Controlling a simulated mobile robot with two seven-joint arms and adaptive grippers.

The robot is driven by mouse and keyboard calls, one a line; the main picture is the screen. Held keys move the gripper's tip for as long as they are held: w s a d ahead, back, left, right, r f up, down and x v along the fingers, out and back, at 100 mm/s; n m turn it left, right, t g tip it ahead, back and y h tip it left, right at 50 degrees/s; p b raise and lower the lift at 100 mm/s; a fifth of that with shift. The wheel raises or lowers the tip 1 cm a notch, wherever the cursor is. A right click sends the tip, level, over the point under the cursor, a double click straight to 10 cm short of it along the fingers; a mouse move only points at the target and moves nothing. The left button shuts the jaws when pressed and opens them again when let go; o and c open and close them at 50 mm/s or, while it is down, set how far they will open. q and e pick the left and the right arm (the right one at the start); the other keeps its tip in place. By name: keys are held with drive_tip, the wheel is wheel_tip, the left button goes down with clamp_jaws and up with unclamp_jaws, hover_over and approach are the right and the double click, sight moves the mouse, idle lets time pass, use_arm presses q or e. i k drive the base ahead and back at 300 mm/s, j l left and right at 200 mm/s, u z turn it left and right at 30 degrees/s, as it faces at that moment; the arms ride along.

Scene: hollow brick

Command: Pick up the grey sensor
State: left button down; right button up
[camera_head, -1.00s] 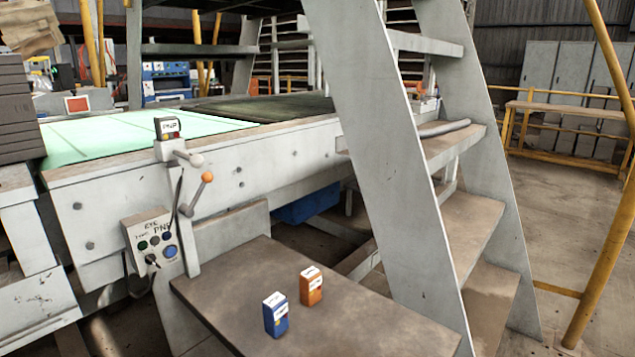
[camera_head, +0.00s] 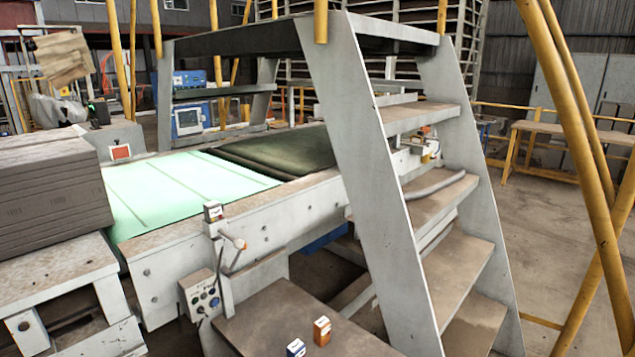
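A small dark grey boxed sensor (camera_head: 213,212) with a white label on top sits on top of the upright lever post at the corner of the conveyor frame. An orange sensor (camera_head: 322,331) stands on the low brown table at the bottom. A blue sensor (camera_head: 296,347) stands beside it to the left, near the bottom edge of the view. Neither of my grippers shows in the head view.
A control box (camera_head: 203,295) with buttons and a lever with a pale knob (camera_head: 239,243) are by the post. A metal staircase (camera_head: 385,190) rises to the right of the low table (camera_head: 265,318). Stacked grey bricks (camera_head: 50,185) stand at the left. Open floor lies at far right.

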sight(213, 210)
drive_tip(key=z, duration=0.85)
drive_tip(key=j+z, duration=0.35)
drive_tip(key=j, duration=0.45)
